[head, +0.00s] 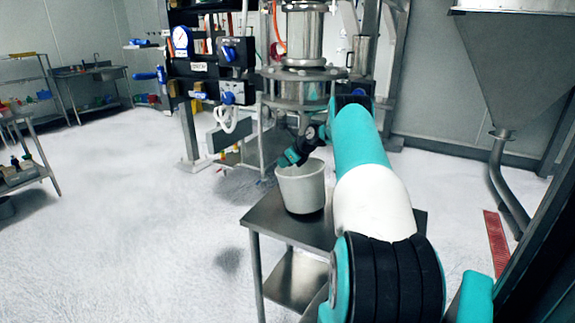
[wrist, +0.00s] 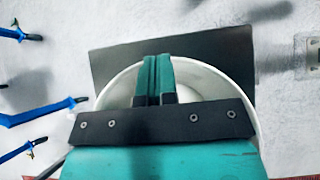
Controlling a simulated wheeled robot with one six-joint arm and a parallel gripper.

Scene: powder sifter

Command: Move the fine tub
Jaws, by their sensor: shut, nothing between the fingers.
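A pale round tub (head: 302,190), the only tub plainly in view, stands upright on a small metal table (head: 262,216). I cannot read any label on it. My gripper (head: 286,160) is at the left side of the tub's rim in the head view, angled down. In the wrist view my gripper (wrist: 158,62) has its two teal fingers together with nothing between them. They lie across the open mouth of the tub (wrist: 228,84). I cannot tell whether they touch the rim. The gripper body hides the near side of the tub.
The metal sifter machine (head: 303,40) stands behind the table, with gauges and a control panel on its left. A grey hopper (head: 515,60) with a bent pipe is at the right. A shelf cart (head: 28,170) is at far left. The floor on the left is clear.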

